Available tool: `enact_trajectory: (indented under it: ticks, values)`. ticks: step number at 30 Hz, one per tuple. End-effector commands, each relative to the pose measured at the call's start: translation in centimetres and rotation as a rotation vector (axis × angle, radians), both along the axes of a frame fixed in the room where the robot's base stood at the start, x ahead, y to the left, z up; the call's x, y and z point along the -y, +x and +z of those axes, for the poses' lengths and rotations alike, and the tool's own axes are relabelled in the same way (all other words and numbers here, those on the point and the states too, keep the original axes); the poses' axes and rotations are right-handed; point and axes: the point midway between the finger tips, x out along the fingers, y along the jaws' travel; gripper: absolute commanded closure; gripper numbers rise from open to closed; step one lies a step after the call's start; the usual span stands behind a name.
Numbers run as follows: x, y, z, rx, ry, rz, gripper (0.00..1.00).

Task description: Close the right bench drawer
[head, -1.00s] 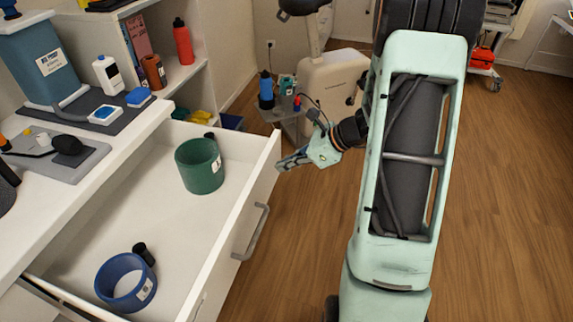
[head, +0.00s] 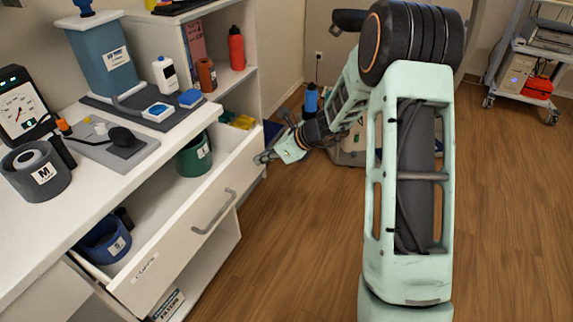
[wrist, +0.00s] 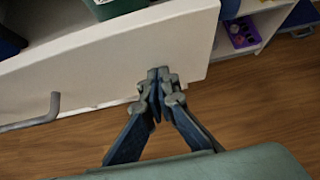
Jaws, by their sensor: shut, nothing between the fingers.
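The right bench drawer (head: 165,252) is partly pulled out of the white bench, with a grey bar handle (head: 214,211) on its front. Inside it are a green ring-shaped container (head: 194,156) and a blue one (head: 104,240), each partly hidden. My gripper (head: 262,158) is shut and empty at the far end of the drawer front. In the wrist view the fingertips (wrist: 158,76) overlap the drawer front (wrist: 185,48) near its end, and the handle (wrist: 40,115) lies to the left. I cannot tell whether they touch it.
The bench top (head: 75,195) holds a dark cup (head: 36,170), a gauge (head: 22,108) and a blue-grey container (head: 103,58). A shelf with a red bottle (head: 236,48) stands behind. A wheeled cart (head: 525,68) is far right. The wooden floor (head: 500,220) is clear.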

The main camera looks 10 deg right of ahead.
Motion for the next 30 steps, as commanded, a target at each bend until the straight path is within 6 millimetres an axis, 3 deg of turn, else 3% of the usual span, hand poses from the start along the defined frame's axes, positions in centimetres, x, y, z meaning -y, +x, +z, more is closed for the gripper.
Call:
enact_trajectory:
  ticks: [6, 15, 21, 30]
  values:
    - [-5.2, 3.5, 0.3, 0.0, 0.002, 0.004, 1.0]
    - [-10.2, 7.3, 0.3, 0.001, 0.0, 0.004, 1.0]
    - [-12.1, 8.7, 0.2, 0.001, 0.0, 0.001, 1.0]
    - [-13.0, 9.4, 0.1, 0.001, 0.0, -0.001, 1.0]
